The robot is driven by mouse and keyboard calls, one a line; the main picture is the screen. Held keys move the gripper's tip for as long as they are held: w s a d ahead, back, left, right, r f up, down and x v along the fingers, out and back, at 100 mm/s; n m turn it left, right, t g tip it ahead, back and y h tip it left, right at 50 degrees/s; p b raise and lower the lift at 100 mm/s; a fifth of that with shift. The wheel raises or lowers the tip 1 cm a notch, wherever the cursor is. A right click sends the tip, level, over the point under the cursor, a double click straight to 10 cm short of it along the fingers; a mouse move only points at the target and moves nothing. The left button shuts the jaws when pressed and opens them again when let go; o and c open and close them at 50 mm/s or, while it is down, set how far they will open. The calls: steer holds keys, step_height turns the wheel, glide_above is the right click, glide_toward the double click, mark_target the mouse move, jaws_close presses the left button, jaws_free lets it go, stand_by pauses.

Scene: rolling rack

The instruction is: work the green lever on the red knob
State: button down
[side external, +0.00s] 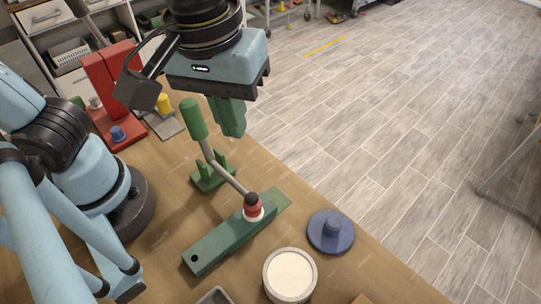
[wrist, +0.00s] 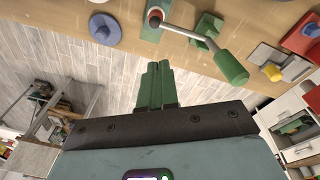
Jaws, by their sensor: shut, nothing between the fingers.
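The lever has a green grip (side external: 193,118) and a grey rod that slopes down to the red knob (side external: 253,204). The knob has a white ring and sits on a green base block (side external: 215,246). The rod passes over or beside a green bracket (side external: 212,176); I cannot tell whether they touch.
A blue disc with a knob (side external: 331,231) and a white-topped round container (side external: 290,275) stand near the base block. The table edge drops to the floor on the right.

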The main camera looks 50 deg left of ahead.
steer(key=s+a+m+t, duration=0.1)
steer(key=a+m, duration=0.2)
steer(key=m, duration=0.3)
glide_above(238, 185)
steer(key=x, duration=0.3)
steer(key=s+x, duration=0.1)
steer(key=x, duration=0.3)
steer(key=s+x, duration=0.1)
steer(key=x, duration=0.3)
steer(key=shift+s+a+f, duration=0.15)
steer(key=shift+a+f, duration=0.2)
steer(key=shift+f, duration=0.15)
steer(key=shift+s+f, duration=0.15)
steer(key=shift+f, duration=0.7)
steer(key=shift+d+f, duration=0.1)
steer(key=shift+s+d+f, duration=0.1)
steer(key=shift+f, duration=0.4)
